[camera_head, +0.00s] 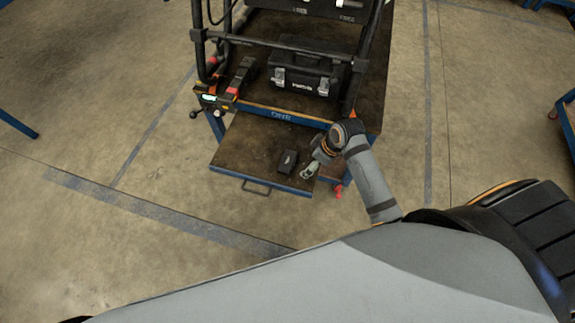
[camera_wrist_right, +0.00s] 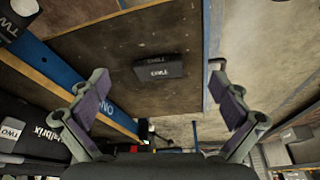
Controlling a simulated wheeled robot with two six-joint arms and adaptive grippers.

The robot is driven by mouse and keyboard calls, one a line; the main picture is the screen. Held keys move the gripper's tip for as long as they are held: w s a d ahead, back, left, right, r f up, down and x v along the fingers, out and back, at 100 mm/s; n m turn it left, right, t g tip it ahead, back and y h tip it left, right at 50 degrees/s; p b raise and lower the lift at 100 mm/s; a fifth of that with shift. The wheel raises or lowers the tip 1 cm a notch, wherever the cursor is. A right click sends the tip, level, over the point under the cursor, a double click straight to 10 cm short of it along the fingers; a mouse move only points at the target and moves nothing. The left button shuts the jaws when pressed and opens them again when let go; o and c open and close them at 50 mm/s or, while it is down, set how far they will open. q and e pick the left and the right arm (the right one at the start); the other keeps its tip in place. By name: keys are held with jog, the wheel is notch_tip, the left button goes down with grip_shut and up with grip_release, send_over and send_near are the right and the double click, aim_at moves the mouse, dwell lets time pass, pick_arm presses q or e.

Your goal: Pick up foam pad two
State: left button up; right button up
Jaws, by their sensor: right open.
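Foam pad two (camera_head: 287,161) is a small dark block lying on the brown pulled-out drawer surface (camera_head: 238,150). In the right wrist view the pad (camera_wrist_right: 158,67) shows white "TWO" lettering and appears between the fingers, with space around it. My right gripper (camera_head: 309,171) is over the drawer's right side, just right of the pad in the head view. In the wrist view the right gripper (camera_wrist_right: 160,78) is open and empty, its fingers spread on either side of the pad and not touching it. My left gripper is not in view.
A blue-framed cart (camera_head: 283,117) stands behind the drawer with a black toolbox (camera_head: 305,76) on it. A power-tool-like object (camera_head: 238,75) and an orange device (camera_head: 214,98) sit at its left edge. The drawer has a front handle (camera_head: 256,189). Its left half is bare.

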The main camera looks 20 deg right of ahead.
jog(key=w+a+n+y, duration=0.1)
jog(key=w+n, duration=0.2)
jog(key=w, duration=0.1)
send_over(290, 162)
jog(key=s+d, duration=0.2)
jog(key=d, duration=0.1)
jog(key=x, duration=0.2)
jog(key=b+x, duration=0.1)
jog(key=x, duration=0.1)
jog(key=shift+s+d+f, duration=0.2)
jog(key=shift+s+d, duration=0.05)
jog(key=shift+d, duration=0.15)
jog(key=x, duration=0.2)
jog(key=a+x, duration=0.1)
jog(key=x, duration=0.2)
jog(key=shift+w+r+b, duration=0.1)
jog(key=shift+b, duration=0.3)
jog(key=shift+d, duration=0.1)
jog(key=c, duration=0.3)
